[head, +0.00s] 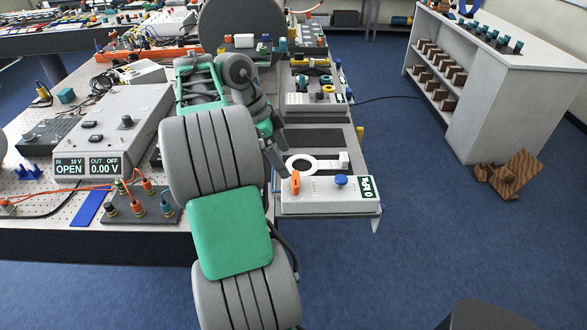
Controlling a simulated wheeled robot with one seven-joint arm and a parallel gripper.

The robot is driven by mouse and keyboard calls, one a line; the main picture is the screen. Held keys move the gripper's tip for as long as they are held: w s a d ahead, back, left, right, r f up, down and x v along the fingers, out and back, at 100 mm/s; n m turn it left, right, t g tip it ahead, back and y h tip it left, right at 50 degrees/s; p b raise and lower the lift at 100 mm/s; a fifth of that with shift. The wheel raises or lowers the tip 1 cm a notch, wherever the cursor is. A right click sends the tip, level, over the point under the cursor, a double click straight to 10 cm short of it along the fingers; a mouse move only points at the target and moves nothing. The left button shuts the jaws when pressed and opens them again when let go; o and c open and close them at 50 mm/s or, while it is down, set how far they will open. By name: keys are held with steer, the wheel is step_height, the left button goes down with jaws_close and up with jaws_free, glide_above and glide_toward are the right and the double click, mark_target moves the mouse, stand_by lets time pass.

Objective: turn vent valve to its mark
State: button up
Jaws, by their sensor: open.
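A white box (328,206) with a pressure display (368,187) reading 0 kPa stands at the front right corner of the table. On its top are an upright orange lever (295,183) at the left and a blue knob (341,181) to its right. Which of the two is the vent valve, and any mark beside it, is too small to tell. My gripper (276,150) is open, a little behind and left of the orange lever, apart from it. My arm partly hides the gripper and the table to the left.
A second box (316,103) with yellow and blue knobs stands farther back. A power supply (112,125) and a socket board (140,204) with orange leads are at left.

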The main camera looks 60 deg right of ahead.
mark_target(295, 178)
steer(key=b+x, duration=0.3)
steer(key=x, duration=0.4)
steer(key=shift+s+f, duration=0.15)
steer(key=shift+f, duration=0.15)
steer(key=c, duration=1.4)
